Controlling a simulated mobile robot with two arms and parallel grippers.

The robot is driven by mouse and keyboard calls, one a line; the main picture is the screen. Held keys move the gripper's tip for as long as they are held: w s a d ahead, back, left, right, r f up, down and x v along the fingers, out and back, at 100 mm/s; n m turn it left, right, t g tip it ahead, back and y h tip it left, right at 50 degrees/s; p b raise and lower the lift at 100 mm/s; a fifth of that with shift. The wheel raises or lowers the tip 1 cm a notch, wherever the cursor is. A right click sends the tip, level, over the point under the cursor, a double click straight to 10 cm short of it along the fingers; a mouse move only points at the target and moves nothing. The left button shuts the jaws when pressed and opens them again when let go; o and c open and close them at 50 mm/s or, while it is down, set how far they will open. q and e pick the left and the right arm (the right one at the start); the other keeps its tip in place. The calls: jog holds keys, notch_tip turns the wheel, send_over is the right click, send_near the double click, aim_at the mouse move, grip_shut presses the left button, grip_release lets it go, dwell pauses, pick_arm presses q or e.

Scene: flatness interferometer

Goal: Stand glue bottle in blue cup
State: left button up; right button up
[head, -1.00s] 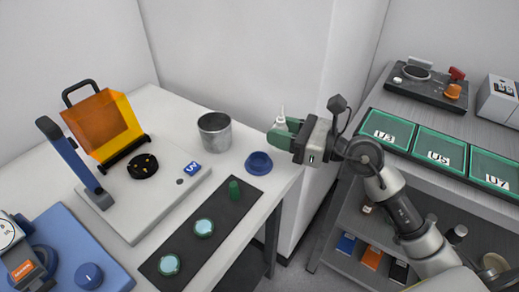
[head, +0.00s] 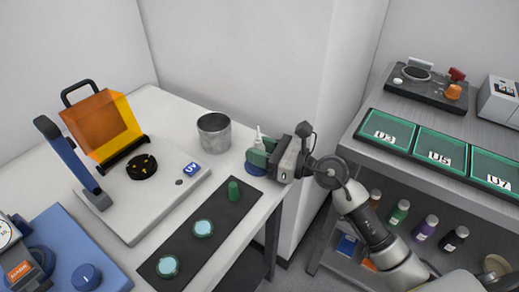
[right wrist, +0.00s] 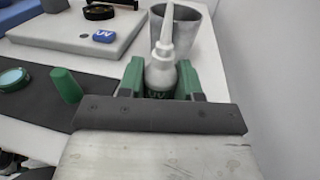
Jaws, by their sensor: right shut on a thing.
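The white glue bottle (right wrist: 160,76), with a pointed nozzle, is upright between the green fingers of my right gripper (right wrist: 161,80), which is shut on it. In the head view the bottle's nozzle (head: 259,134) rises above my right gripper (head: 262,154). The blue cup (head: 255,169) is low and round on the white table, mostly hidden below the green fingers. The bottle's lower end is hidden, so I cannot tell whether it is inside the cup or above it. My left gripper is not in view.
A grey metal bin (head: 214,134) stands behind the cup. A dark mat (head: 215,212) with a green peg (head: 234,190) and two round discs lies in front. A white UV unit (head: 150,200) is at left. A shelf (head: 440,110) with green trays is at right.

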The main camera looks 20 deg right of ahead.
jog(key=shift+f, duration=0.25)
jog(key=o, duration=0.9)
jog(key=shift+r, duration=0.1)
jog(key=shift+r, duration=0.25)
jog(key=shift+s+d+f, duration=0.15)
jog(key=shift+s+d, duration=0.05)
jog(key=shift+d, duration=0.05)
jog(key=b+v, duration=0.2)
jog(key=v, duration=0.9)
jog(key=shift+d+b, duration=0.15)
jog(key=shift+b, duration=0.2)
jog(key=shift+s, duration=0.15)
